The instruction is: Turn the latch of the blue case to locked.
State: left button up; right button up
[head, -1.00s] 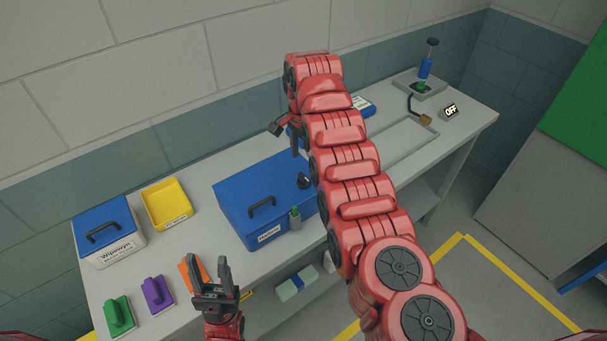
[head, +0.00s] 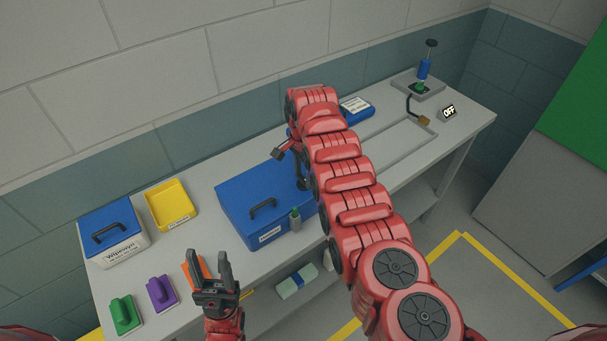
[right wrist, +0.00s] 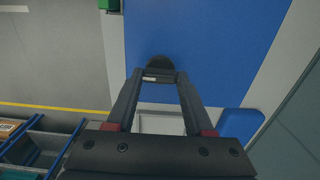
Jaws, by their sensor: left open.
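The blue case (head: 240,199) with a dark handle stands on the workbench in the head view. My right arm crosses in front of its right end, and my right gripper (head: 302,182) points down there, mostly hidden by the arm. In the right wrist view, a dark rounded knob (right wrist: 159,62), which looks like the latch, stands on the blue lid (right wrist: 200,45). The right fingertips (right wrist: 160,76) are at the knob's near edge; I cannot tell whether they grip it. The latch's setting is not readable. My left gripper (head: 217,270) is open and empty at the bench's front edge.
A yellow tray (head: 171,204), a white box with blue lid (head: 113,231), and green (head: 124,314), purple (head: 161,292) and orange (head: 196,270) blocks lie left. An OFF sign (head: 448,112) stands right.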

grip_shut()
jog(key=shift+f+n+b, duration=0.2)
jog(key=shift+n+b, duration=0.2)
jog(key=shift+b, duration=0.4)
jog(key=n+b, duration=0.6)
jog(key=b, duration=0.3)
jog(key=shift+n, duration=0.3)
jog(key=shift+n+b, duration=0.3)
jog(key=shift+n, duration=0.2)
jog(key=shift+r+n+b, duration=0.1)
jog(key=shift+n+b, duration=0.4)
jog(key=shift+n, duration=0.4)
jog(key=shift+r+n, duration=0.1)
jog(key=shift+n, duration=0.8)
jog(key=n, duration=0.2)
jog(key=shift+r+n, duration=0.1)
jog(key=shift+n, duration=0.2)
jog(key=shift+n+p, duration=0.35)
jog(key=shift+n, duration=1.25)
